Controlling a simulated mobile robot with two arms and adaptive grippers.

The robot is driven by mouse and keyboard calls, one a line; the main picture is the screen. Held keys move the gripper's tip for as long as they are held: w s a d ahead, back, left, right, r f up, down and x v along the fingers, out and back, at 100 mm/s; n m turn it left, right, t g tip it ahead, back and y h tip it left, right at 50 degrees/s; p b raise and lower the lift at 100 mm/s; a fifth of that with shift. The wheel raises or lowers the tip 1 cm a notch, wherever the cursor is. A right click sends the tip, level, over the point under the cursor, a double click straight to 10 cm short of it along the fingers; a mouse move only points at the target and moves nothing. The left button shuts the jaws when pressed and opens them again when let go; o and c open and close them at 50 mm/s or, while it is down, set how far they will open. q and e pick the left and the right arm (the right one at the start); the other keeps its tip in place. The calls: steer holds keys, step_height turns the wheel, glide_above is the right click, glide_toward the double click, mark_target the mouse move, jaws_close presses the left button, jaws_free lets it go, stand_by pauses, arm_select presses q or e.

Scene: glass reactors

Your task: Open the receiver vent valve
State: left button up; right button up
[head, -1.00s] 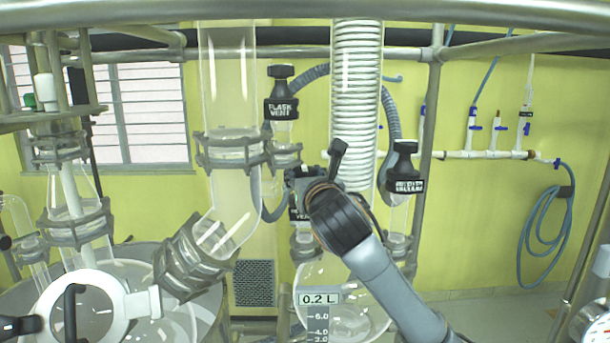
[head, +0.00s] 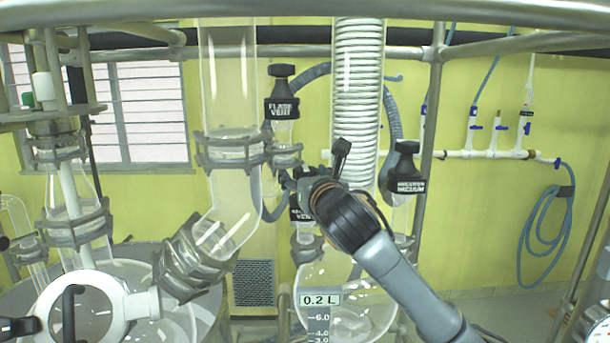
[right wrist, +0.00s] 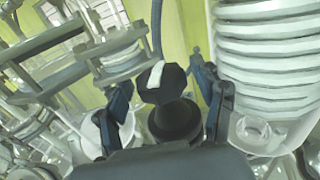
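The receiver vent valve is a black knob with a partly covered black label (head: 302,209), on the left neck of the round receiver flask (head: 345,318). In the head view my right gripper (head: 290,183) is at this valve, and its wrist hides most of the knob. In the right wrist view the black faceted knob (right wrist: 163,84) with a white stripe sits between the two fingers of the right gripper (right wrist: 166,100). The fingers are apart, with visible gaps beside the knob. My left gripper cannot be made out.
The black flask vent valve (head: 282,92) stands above left of my right gripper. The black receiver vacuum valve (head: 404,170) is close on its right. The glass coil column (head: 358,100) rises just behind. A metal frame post (head: 432,120) stands farther right.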

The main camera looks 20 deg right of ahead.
steer(key=shift+s, duration=0.1)
steer(key=shift+f+m+h, duration=0.1)
steer(key=shift+m+h, duration=0.2)
steer(key=shift+h, duration=0.3)
